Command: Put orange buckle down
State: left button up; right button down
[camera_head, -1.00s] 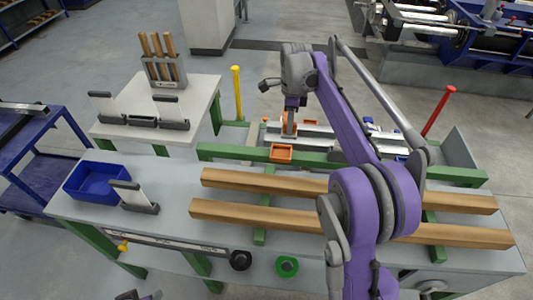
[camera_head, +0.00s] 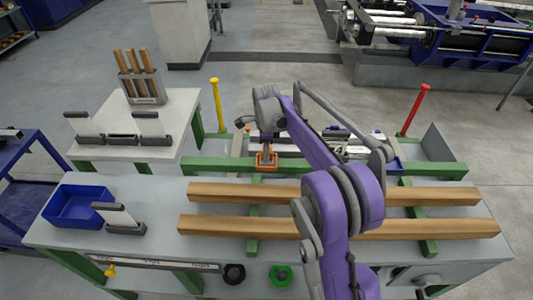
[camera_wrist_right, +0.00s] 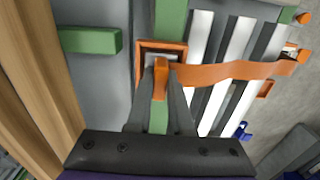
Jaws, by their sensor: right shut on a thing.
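The orange buckle (camera_wrist_right: 160,82) is between the fingertips of my right gripper (camera_wrist_right: 157,88) in the right wrist view. An orange strap (camera_wrist_right: 230,70) runs from it to the right across the metal bars. Just beyond the fingertips is a square orange frame (camera_wrist_right: 177,47) on the green beam; it also shows in the head view (camera_head: 259,168). My right gripper (camera_head: 267,154) points down over this frame, shut on the buckle. I cannot tell whether the buckle touches anything inside the frame. My left gripper is not in view.
Two wooden beams (camera_head: 335,224) lie along the grey table (camera_head: 150,220). A blue bin (camera_head: 78,205) and a holder with a white card (camera_head: 118,215) stand at left. Yellow (camera_head: 217,105) and red (camera_head: 413,110) posts rise behind.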

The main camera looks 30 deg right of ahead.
jog(key=shift+f, duration=0.2)
jog(key=c, duration=0.8)
grip_release()
jog(key=shift+r, duration=0.15)
notch_tip(320, 180, up, 12)
jog(key=shift+r+p, duration=0.1)
jog(key=shift+p, duration=0.5)
